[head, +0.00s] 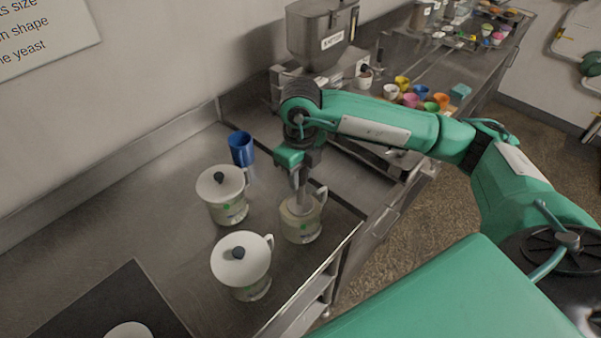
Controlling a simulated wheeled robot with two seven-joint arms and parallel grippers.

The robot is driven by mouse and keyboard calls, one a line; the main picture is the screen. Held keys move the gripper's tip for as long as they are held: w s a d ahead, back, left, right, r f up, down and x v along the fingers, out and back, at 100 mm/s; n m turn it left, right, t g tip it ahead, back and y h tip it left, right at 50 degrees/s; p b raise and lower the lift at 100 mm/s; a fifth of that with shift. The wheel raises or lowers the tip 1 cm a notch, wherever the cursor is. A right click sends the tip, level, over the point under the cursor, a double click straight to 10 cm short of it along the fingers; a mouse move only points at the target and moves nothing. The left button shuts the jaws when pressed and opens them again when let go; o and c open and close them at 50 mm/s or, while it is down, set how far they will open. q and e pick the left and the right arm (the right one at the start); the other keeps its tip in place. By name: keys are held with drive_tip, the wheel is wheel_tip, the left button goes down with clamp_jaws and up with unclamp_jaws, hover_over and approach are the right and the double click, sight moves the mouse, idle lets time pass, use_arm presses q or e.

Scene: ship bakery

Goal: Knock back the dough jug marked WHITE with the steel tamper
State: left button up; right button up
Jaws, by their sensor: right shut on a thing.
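My right gripper (299,172) points down over the counter and is shut on the steel tamper (301,200). The tamper stands upright, with its lower end at or inside the mouth of an uncovered jug (302,233); I cannot tell how deep it goes. That jug is clear-sided with a handle, pale contents and a green mark. Two similar jugs, the rear one (229,213) and the front one (248,286), stand to its left under white lids with dark knobs. The jug labels are too small to read. My left gripper is out of view.
A blue cup (241,148) stands behind the jugs. A dark mat (110,305) with a white round thing lies front left. The steel counter (120,225) is bare at left. A hopper (318,35) and several coloured cups (402,83) stand at the back.

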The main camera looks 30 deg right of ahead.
sight(301, 190)
drive_tip(key=shift+f+b, duration=2.55)
drive_tip(key=shift+f, duration=0.2)
drive_tip(key=shift+r+p, duration=2.55)
drive_tip(key=shift+r, duration=3)
